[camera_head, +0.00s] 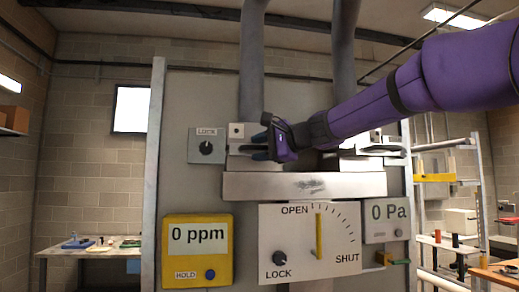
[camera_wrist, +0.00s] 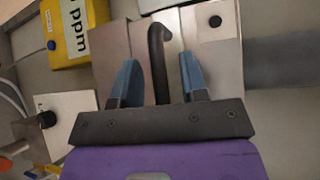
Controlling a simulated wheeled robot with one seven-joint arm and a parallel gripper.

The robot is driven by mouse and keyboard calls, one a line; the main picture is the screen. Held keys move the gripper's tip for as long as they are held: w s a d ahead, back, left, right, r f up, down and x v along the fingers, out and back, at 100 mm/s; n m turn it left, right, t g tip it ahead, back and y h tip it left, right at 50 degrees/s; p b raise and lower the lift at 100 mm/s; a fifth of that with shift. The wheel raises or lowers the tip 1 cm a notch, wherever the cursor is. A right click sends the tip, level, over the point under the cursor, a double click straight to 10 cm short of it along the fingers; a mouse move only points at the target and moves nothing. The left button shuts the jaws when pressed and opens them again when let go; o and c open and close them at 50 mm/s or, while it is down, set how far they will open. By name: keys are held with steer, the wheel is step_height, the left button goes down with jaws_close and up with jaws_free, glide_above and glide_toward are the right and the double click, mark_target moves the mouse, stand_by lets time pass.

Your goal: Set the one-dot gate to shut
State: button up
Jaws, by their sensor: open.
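The one-dot plate (camera_head: 236,131) sits at the upper left of the heater panel, below the left pipe; it also shows in the wrist view (camera_wrist: 215,20). A dark hooked handle (camera_wrist: 157,62) beside it stands between my fingers in the wrist view. My gripper (camera_head: 258,147) is open in front of this gate, with its blue fingers (camera_wrist: 160,75) on either side of the handle and gaps showing. My arm and gripper hide most of the handle in the head view. The OPEN–SHUT panel (camera_head: 344,250) below has a yellow pointer (camera_head: 319,235) standing upright near OPEN.
A grey LOCK box (camera_head: 206,146) with a dark knob is left of the gate. A yellow 0 ppm meter (camera_head: 197,275) and a 0 Pa meter (camera_head: 387,232) flank the dial panel. A wide metal block (camera_head: 350,185) juts out below my gripper. A second gate at right is partly behind my arm.

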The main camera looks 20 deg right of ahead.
steer(key=v, duration=1)
steer(key=shift+s+d, duration=0.15)
steer(key=shift+s, duration=0.1)
steer(key=s+f+n+g+h, duration=0.4)
steer(key=s+f, duration=0.8)
steer(key=f, duration=0.4)
steer(key=s+f+n+g+h, duration=0.3)
steer(key=s+f+n+h, duration=0.2)
steer(key=f, duration=1.1)
steer(key=s+n, duration=0.3)
steer(key=s, duration=0.3)
steer(key=shift+s+g+h, duration=0.4)
